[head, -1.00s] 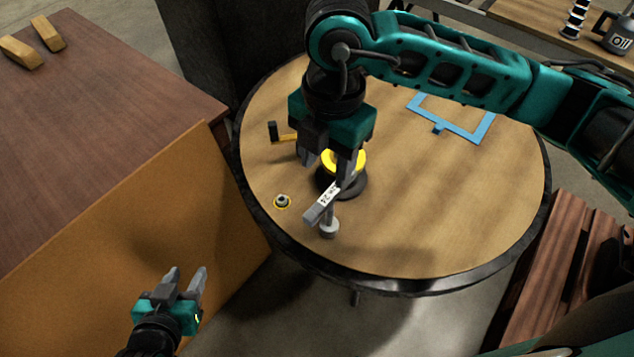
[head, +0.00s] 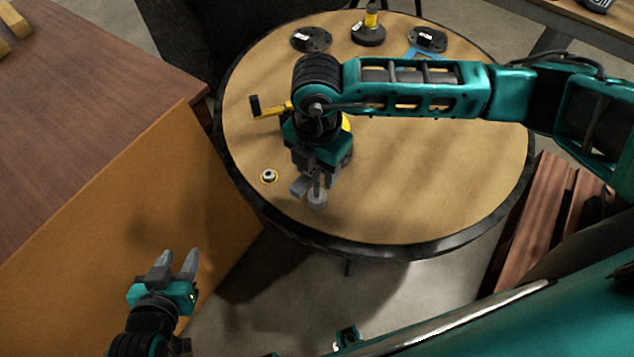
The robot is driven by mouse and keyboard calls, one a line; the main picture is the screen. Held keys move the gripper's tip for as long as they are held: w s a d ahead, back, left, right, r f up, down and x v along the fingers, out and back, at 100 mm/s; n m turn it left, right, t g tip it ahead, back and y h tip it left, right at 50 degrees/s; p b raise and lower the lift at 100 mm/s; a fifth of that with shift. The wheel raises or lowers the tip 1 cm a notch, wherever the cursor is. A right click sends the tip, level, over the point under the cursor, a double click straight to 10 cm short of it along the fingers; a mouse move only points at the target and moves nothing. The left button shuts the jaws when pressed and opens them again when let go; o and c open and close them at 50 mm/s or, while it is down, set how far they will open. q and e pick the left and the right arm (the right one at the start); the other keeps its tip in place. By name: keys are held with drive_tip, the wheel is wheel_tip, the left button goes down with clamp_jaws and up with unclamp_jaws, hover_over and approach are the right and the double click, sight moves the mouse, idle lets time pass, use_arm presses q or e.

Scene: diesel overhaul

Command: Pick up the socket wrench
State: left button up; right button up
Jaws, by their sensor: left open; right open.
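The socket wrench (head: 317,198) is near the front edge of the round wooden table. I see its round grey lower end and a bit of its grey bar; my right gripper hides the rest. My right gripper (head: 315,178) is directly above the wrench with its fingers pointing down, open around or beside its upper part; I cannot tell whether it touches. My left gripper (head: 176,262) is open and empty, low at the left, away from the table, in front of the orange-brown cabinet side.
The round table (head: 440,180) is bare on its right half. A yellow tool with a black grip (head: 272,107) lies behind. Black discs (head: 311,39) are at the back. A brown cabinet (head: 80,110) stands left.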

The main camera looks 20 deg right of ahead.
drive_tip(key=shift+f, duration=0.3)
drive_tip(key=shift+c, duration=0.4)
clamp_jaws()
